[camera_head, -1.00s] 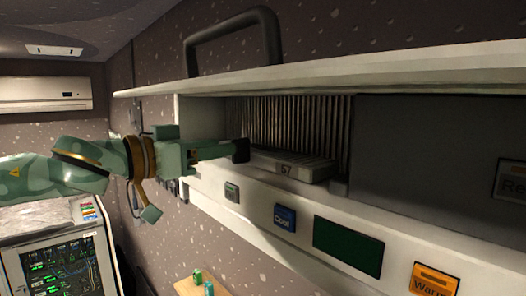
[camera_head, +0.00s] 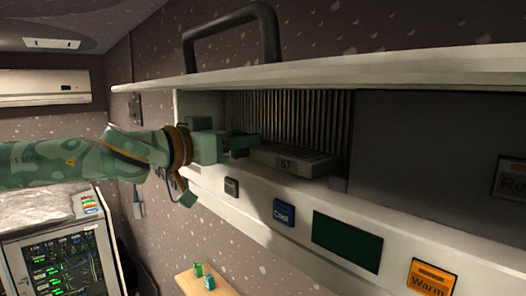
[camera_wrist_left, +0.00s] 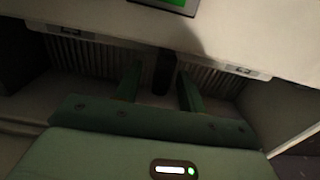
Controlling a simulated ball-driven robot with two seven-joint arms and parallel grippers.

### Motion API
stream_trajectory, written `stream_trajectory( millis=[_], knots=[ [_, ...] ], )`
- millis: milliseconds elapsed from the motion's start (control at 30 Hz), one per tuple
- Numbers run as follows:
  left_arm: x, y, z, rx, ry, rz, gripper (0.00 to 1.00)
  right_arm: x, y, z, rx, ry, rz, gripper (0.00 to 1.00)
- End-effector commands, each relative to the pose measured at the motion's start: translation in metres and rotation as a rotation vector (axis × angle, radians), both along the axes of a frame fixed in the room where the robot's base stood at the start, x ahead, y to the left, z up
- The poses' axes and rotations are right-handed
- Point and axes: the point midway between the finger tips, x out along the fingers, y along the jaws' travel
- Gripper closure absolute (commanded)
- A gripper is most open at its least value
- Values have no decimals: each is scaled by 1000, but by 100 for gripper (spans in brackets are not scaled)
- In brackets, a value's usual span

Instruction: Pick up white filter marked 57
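The white filter marked 57 (camera_head: 296,162) lies flat in the open bay of the white wall unit, its front edge facing out, in front of a row of upright fins (camera_head: 290,118). My left gripper (camera_head: 242,146) reaches into the bay from the left, just beside the filter's left end. In the left wrist view its two green fingers (camera_wrist_left: 158,88) stand apart, with a dark piece between them that I cannot identify. Whether the fingers touch the filter cannot be told. My right gripper is not in view.
The unit's overhanging white top (camera_head: 330,68) and front ledge bound the bay above and below. The ledge carries a blue Cool button (camera_head: 284,213), a dark green panel (camera_head: 347,242) and an orange Warm button (camera_head: 433,281). A wooden shelf (camera_head: 222,288) with small green items is below.

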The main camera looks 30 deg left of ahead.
Motion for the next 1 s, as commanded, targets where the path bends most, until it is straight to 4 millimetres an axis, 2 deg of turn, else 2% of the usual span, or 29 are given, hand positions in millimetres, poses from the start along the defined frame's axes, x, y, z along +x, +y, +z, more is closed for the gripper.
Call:
stream_trajectory(
  millis=[100, 233, 267, 667, 767, 900, 1000],
  knots=[
    [0, 0, 0, 0, 0, 0, 60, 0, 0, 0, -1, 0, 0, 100],
    [0, 0, 0, 0, 0, 0, 96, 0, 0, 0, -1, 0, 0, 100],
    [0, 0, 0, 0, 0, 0, 100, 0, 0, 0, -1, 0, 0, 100],
    [0, 0, 4, 0, -2, 0, 100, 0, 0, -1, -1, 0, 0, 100],
    [0, 0, 12, 2, -3, 1, 100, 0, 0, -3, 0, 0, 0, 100],
    [-1, 0, 37, 5, -7, 3, 100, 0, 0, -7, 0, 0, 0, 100],
    [-14, 7, 39, 0, -7, 3, 100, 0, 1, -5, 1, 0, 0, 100]
  ],
)
